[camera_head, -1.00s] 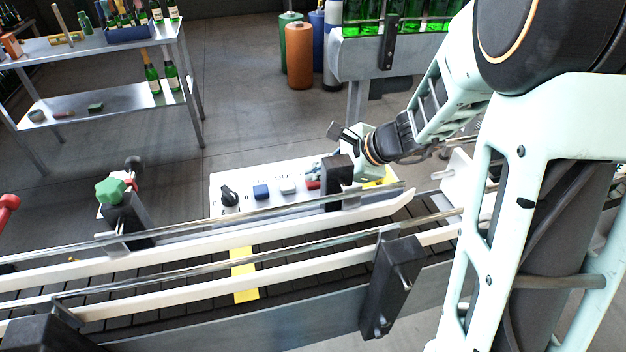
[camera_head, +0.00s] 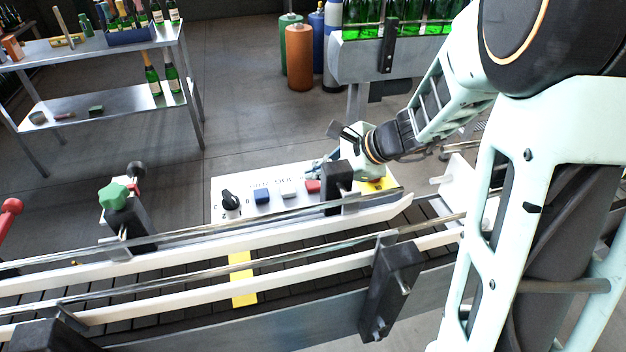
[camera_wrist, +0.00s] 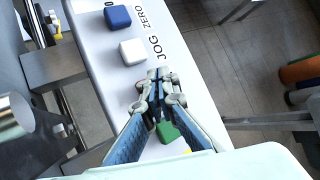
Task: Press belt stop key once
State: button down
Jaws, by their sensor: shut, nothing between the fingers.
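The control panel (camera_head: 275,210) is white, behind the conveyor. Its keys are a blue key (camera_head: 261,196), a pale key (camera_head: 289,193) and a red key (camera_head: 312,186). The red key's label is not readable. My gripper (camera_head: 317,168) is shut and empty, just behind and above the red key, partly hidden by a black rail bracket. In the wrist view, my gripper's closed fingertips (camera_wrist: 158,76) point at the panel beside the word JOG and hide the red key. The white key (camera_wrist: 132,51), blue key (camera_wrist: 117,16) and a green key (camera_wrist: 167,132) show there.
A black rotary knob (camera_head: 230,200) is on the panel's left end. The conveyor's guide rail (camera_head: 200,236) and a black bracket (camera_head: 336,187) stand close in front of the panel. Gas cylinders (camera_head: 299,57) and a bottle shelf (camera_head: 110,100) are farther back.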

aim_at(316, 184)
jog(key=shift+r, duration=0.1)
notch_tip(316, 184, up, 5)
jog(key=p, duration=0.4)
dwell(0.3)
jog(key=shift+w, duration=0.1)
dwell(0.7)
